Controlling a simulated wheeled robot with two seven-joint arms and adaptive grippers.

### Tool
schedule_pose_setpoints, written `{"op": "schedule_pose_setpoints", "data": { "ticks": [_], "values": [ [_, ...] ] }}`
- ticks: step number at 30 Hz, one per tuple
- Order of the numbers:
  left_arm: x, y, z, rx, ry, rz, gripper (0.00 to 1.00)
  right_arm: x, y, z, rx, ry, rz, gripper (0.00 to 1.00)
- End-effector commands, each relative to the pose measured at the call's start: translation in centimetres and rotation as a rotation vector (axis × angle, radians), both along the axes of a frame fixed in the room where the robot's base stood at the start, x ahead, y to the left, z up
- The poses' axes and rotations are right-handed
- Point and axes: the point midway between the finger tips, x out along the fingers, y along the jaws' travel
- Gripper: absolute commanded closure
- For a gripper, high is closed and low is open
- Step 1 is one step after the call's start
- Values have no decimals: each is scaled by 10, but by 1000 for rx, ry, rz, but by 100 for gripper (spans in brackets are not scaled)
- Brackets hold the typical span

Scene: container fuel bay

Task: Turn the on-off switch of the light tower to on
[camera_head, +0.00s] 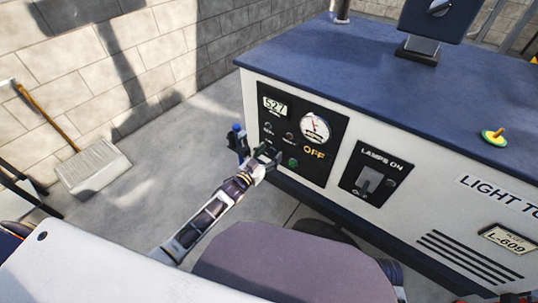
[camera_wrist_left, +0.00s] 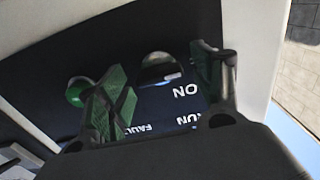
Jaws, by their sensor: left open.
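The light tower (camera_head: 345,75) is a white cabinet with a dark blue top. Its left black panel (camera_head: 325,170) carries a display, a round gauge, a green button (camera_head: 293,162) and an orange OFF label. My left gripper (camera_head: 266,153) is at this panel and hides the switch spot left of OFF. In the left wrist view, the switch knob (camera_wrist_left: 158,68), dark with a silvery edge, shows between the open green-padded fingers of my left gripper (camera_wrist_left: 160,76), beside an ON label. I cannot tell whether they touch it. My right gripper is not in view.
A separate lamps panel (camera_head: 371,174) with a lever sits to the right. A yellow-green knob (camera_head: 494,137) is on the top. A blue-topped fitting (camera_head: 237,138) is just left of the gripper.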

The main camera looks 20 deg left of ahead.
Motion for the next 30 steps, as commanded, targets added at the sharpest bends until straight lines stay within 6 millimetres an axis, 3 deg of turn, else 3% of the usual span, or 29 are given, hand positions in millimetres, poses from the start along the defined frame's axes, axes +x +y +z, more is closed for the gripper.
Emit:
{"op": "schedule_pose_setpoints", "data": {
  "ticks": [4,15,30],
  "values": [
    [0,0,0,0,0,0,35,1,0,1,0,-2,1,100],
    [0,0,0,0,0,0,80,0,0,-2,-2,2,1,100],
    [0,0,1,99,-37,0,79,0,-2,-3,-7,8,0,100]
  ]
}}
